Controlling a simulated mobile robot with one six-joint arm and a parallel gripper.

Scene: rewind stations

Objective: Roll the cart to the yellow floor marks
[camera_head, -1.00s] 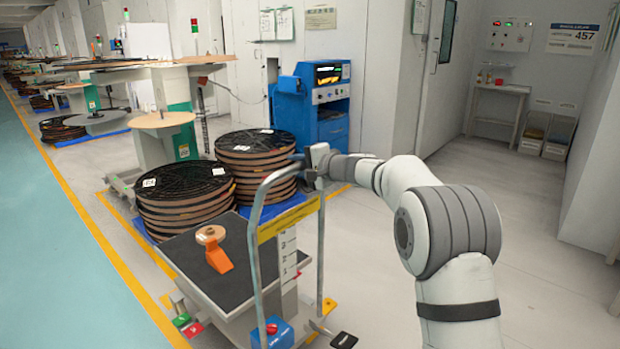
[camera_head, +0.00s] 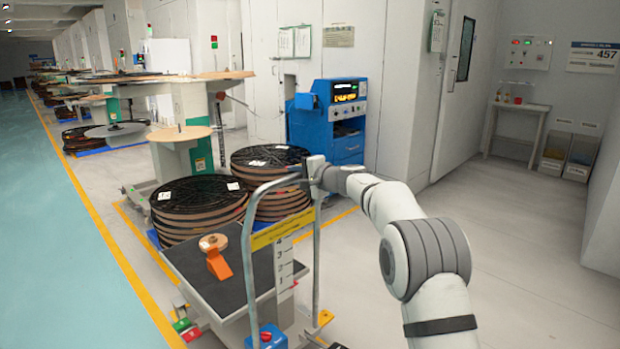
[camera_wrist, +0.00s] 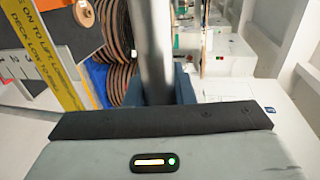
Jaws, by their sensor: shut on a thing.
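The cart stands in front of me, with a dark deck (camera_head: 215,278), a grey tubular handle (camera_head: 251,215) and a yellow label plate (camera_head: 283,230). An orange piece (camera_head: 219,264) and a small wooden spool (camera_head: 213,242) sit on its deck. My gripper (camera_head: 312,180) is shut on the upright handle at its top right. In the wrist view the handle tube (camera_wrist: 152,50) runs up from between the jaws, whose tips are hidden. Yellow floor marks (camera_head: 130,222) show on the floor beyond the cart's left, and a yellow line (camera_head: 340,216) shows to the right behind it.
Stacks of dark reels (camera_head: 198,210) stand on blue pallets close beyond the cart. A blue machine (camera_head: 328,120) is behind them. A long yellow line (camera_head: 95,214) borders the green aisle at left. The grey floor (camera_head: 480,260) at right is clear.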

